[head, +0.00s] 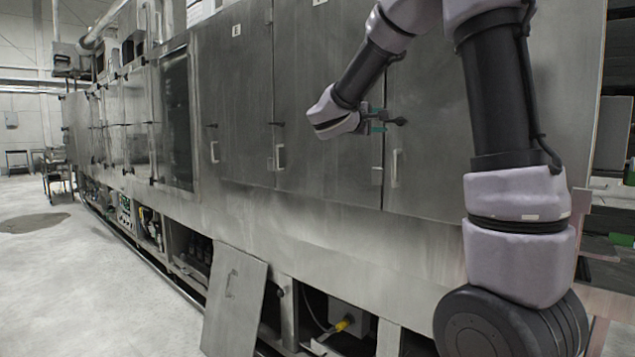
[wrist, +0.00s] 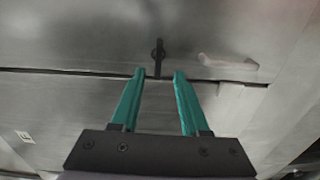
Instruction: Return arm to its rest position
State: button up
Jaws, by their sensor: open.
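My gripper (head: 380,118) is in front of the washer's metal doors in the head view, beside a black latch at a door seam. In the wrist view my gripper (wrist: 160,74) has two teal fingers spread apart with nothing between them. The black latch (wrist: 158,57) shows just beyond the fingertips, on the seam; I cannot tell whether they touch it. A pale bar handle (wrist: 228,62) is to its right. My arm comes down from the upper part of the head view and partly covers the doors.
The tunnel washer (head: 330,220) runs along the right and into the back left. A loose metal panel (head: 235,300) leans at its base, next to open lower bays with a yellow connector (head: 343,324). Door handles (head: 280,157) stick out. The floor (head: 90,280) at left is clear.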

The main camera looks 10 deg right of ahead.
jog(key=s+d+f+m+g+y, duration=0.2)
jog(key=s+f+m+g+y, duration=0.15)
jog(key=s, duration=0.55)
jog(key=s+d+f+m+g+y, duration=0.25)
jog(key=s+f, duration=0.25)
jog(key=s, duration=0.5)
jog(key=s+a+f+m+t+y, duration=0.1)
jog(key=s+a+m+y, duration=0.1)
jog(key=s+a+y, duration=0.3)
jog(key=s+a+f+m+t+y, duration=0.1)
jog(key=s+a+m+y, duration=0.2)
jog(key=a, duration=0.6)
jog(key=shift+s+a+f+y, duration=0.3)
jog(key=shift+s+a+y, duration=0.05)
jog(key=shift+s+y, duration=0.85)
